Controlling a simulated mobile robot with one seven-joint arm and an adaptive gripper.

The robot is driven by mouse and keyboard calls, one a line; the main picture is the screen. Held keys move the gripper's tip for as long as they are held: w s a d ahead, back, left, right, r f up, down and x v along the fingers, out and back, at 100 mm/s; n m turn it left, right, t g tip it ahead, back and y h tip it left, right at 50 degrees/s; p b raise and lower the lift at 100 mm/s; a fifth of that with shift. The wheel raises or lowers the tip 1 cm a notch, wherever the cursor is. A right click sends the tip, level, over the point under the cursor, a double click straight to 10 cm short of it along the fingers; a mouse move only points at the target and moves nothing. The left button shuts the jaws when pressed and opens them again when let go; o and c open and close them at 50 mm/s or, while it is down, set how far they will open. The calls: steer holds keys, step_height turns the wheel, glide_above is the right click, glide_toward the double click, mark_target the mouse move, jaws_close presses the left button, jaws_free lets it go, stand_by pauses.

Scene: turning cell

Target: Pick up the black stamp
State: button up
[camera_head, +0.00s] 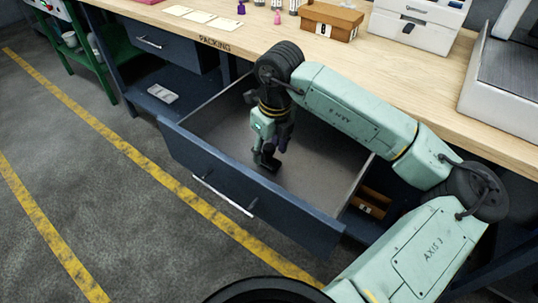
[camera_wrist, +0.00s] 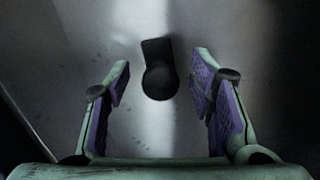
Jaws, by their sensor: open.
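The black stamp (camera_wrist: 160,78) lies or stands on the bare metal floor of the open drawer (camera_head: 205,118). In the wrist view its round knob faces me and its rectangular base shows behind. In the head view the stamp (camera_head: 269,164) is a small dark shape low at my gripper, partly hidden by it. My gripper (camera_head: 271,146) reaches down into the drawer. In the wrist view my gripper (camera_wrist: 162,88) is open, with purple-padded fingers on the left and right of the stamp and a visible gap on each side.
The drawer's blue front (camera_head: 245,190) and side walls surround my gripper. The wooden packing bench (camera_head: 240,32) above holds small purple and pink items, a brown box (camera_head: 325,20), a white machine (camera_head: 418,22) and paper cards (camera_head: 203,16). The drawer floor around the stamp looks clear.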

jaws_close()
stand_by(0.6)
